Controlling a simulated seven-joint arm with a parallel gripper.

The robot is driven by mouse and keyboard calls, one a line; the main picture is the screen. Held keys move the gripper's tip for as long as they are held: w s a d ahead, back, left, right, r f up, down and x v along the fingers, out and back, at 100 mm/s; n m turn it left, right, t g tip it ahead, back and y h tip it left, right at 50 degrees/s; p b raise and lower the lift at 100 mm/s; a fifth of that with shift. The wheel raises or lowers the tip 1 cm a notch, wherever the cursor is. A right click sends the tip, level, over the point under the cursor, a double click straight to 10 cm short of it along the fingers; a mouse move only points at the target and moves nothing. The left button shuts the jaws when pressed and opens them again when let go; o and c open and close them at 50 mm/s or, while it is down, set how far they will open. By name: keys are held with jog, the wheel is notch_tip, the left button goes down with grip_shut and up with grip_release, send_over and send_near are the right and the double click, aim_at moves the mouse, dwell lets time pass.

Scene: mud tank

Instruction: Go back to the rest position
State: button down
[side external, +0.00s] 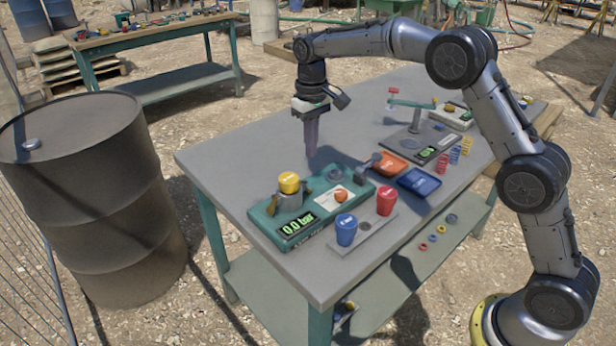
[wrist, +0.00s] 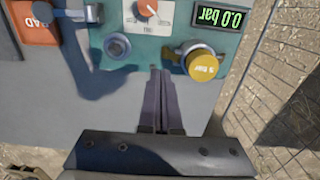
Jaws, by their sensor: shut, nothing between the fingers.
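My gripper (side external: 312,152) points straight down above the bare back-left part of the grey table (side external: 240,150), beyond the green box. Its long dark fingers are shut with nothing between them. In the wrist view the gripper (wrist: 160,72) shows its fingers close together, with their tips near the edge of the green box (wrist: 150,50). The gripper looks clear of the table and of the box, though the exact height is hard to tell.
Blue (side external: 346,229) and red (side external: 385,200) cups stand in front. Orange (side external: 391,163) and blue (side external: 419,181) trays, a balance (side external: 415,120) and springs sit right. A dark barrel (side external: 90,190) stands left.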

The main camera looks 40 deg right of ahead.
jog(key=shift+r, duration=0.1)
jog(key=s+r+t, duration=0.2)
jog(key=s+r, duration=0.1)
jog(key=r, duration=0.7)
jog(key=s+d+r+t, duration=0.1)
jog(key=s+r, duration=0.3)
jog(key=s, duration=0.2)
jog(key=s+r+t, duration=0.1)
jog(key=s+r, duration=0.3)
jog(key=s, duration=0.3)
jog(key=s+f+t, duration=0.1)
jog(key=s+f, duration=0.1)
jog(key=s, duration=1.1)
jog(key=s+f, duration=0.8)
jog(key=f, duration=0.1)
jog(key=shift+d+t, duration=0.3)
jog(key=shift+d, duration=0.05)
